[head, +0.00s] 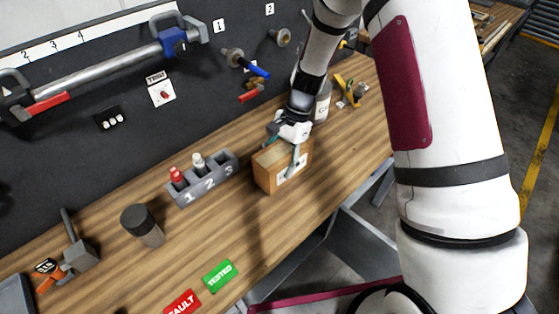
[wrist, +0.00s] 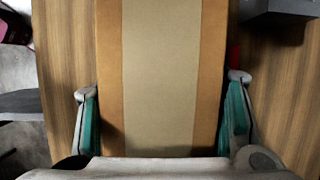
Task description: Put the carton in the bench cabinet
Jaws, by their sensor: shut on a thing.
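The carton (head: 268,175) is a brown box with a white label on its front, on the wooden bench right of the numbered grey holder. My gripper (head: 287,148) comes down over it from above and is shut on it, one finger on the front face. In the wrist view the carton (wrist: 160,70) fills the middle, with a paler band along it, and the fingers of my gripper (wrist: 162,105) lie along its two sides. I cannot tell whether the carton touches the bench or is slightly above it. I make out no bench cabinet.
The grey holder (head: 210,184) with small bottles stands close left of the carton. A dark cylinder (head: 141,224), a green TESTED sign (head: 220,276) and a red FAULT sign (head: 183,303) are further left. A white container (head: 322,102) stands behind. The wooden bench (head: 300,220) is clear in front.

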